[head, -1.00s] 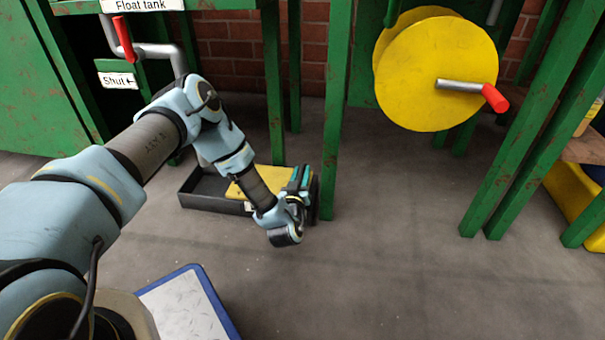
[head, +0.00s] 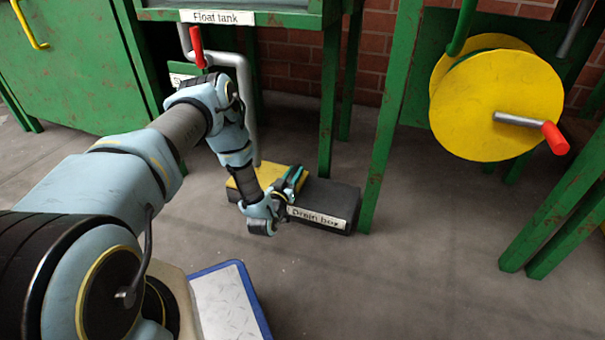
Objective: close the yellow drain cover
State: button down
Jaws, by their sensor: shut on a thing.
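The yellow drain cover (head: 258,177) lies flat over the left part of the dark box labelled "Drain box" (head: 338,199), low on the floor under the green frame. The right part of the box top is dark and not under the yellow cover. My gripper (head: 293,181) is at the cover's right end, shut on it. The exact spot it grips is hidden by the fingers and wrist. My wrist and forearm hide part of the cover's front and left side.
A green post (head: 385,150) stands at the box's right end. A grey pipe with a red handle (head: 197,48) comes down behind my arm. A yellow reel (head: 497,105) with a red-ended crank is at the right. The floor in front is clear.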

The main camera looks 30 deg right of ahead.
jog(key=shift+w+a, duration=0.25)
jog(key=c, duration=0.7)
grip_release()
jog(key=shift+s, duration=0.15)
